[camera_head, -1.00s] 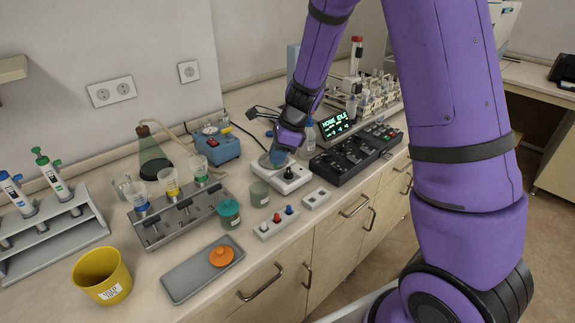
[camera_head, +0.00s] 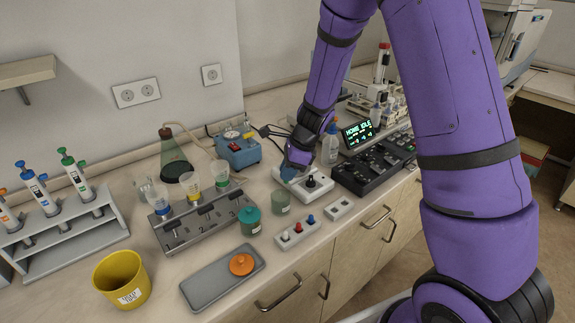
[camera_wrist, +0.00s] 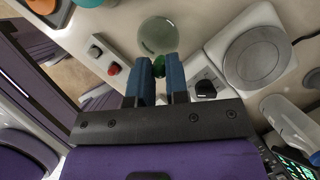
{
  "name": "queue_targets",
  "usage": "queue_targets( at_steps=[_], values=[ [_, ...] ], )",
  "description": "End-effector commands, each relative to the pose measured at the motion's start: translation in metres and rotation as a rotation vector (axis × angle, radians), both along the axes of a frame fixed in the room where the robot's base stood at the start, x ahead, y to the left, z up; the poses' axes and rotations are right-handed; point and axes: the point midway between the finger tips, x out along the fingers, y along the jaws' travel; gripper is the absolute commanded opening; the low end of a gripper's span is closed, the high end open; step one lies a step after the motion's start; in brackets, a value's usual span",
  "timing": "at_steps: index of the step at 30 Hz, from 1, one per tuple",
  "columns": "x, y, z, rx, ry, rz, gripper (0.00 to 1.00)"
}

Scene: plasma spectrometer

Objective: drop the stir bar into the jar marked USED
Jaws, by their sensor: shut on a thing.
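My gripper (camera_wrist: 159,72) is shut on a small green stir bar (camera_wrist: 159,66) between its blue fingertips. In the head view my gripper (camera_head: 289,174) is over the left part of the white stirrer (camera_head: 318,190), and the bar cannot be made out there. An open glass jar (camera_head: 281,203) stands just left of the stirrer. In the wrist view this jar (camera_wrist: 158,36) is just past the fingertips, and the bar appears near its rim. A teal-lidded jar (camera_head: 249,219) stands farther left. The jar labels are too small to read.
A grey tray (camera_head: 208,286) with an orange lid (camera_head: 241,264) lies in front. A switch box (camera_head: 297,235) and a small socket block (camera_head: 339,208) sit near the counter edge. A metal rack (camera_head: 190,225) with cups and a yellow bin (camera_head: 122,280) are left.

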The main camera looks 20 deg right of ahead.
Motion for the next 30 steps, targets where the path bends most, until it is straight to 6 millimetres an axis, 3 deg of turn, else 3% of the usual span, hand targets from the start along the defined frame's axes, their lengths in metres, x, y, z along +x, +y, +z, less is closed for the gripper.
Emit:
queue_targets(
  at_steps=[8, 9, 13, 23, 30],
  values=[
    [0.0, 0.0, -0.002, 0.0, 0.0, 0.0, 0.0],
    [0.0, 0.0, -0.002, 0.0, 0.0, 0.0, 0.17],
    [0.0, 0.0, -0.002, 0.0, 0.0, 0.0, 0.45],
    [0.0, -0.001, 0.001, 0.0, -0.001, 0.0, 0.45],
    [-0.003, -0.013, 0.032, -0.001, -0.005, 0.0, 0.45]
  ],
)
